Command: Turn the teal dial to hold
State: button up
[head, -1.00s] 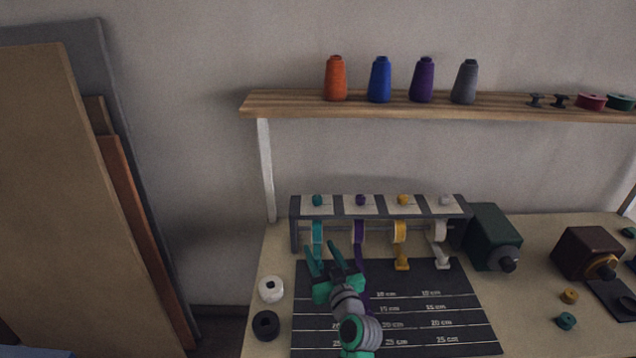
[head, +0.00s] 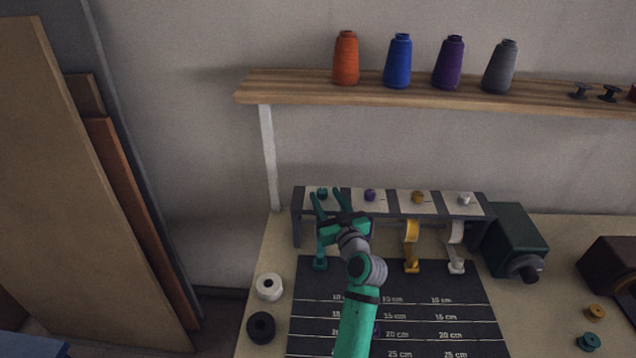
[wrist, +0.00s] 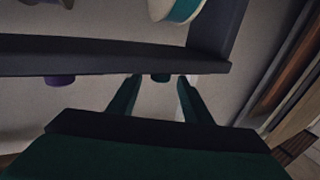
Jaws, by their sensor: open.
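The teal dial (head: 322,193) is the leftmost of a row of dials on the dark rack (head: 298,230), mounted on a white plate. The dial's setting and any hold mark are too small to read.
Purple (head: 370,195), yellow (head: 418,197) and pale (head: 464,199) dials sit to the right on the same rack. Ribbon rolls hang below, including a yellow one (head: 411,231). A wooden shelf (head: 300,88) with thread cones is above. A dark green box (head: 514,236) stands right.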

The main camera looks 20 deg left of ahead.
aim_at(320, 188)
jog(key=x, duration=0.7)
jog(key=shift+w+a, duration=0.1)
jog(key=shift+a, duration=0.1)
jog(key=c, duration=1.1)
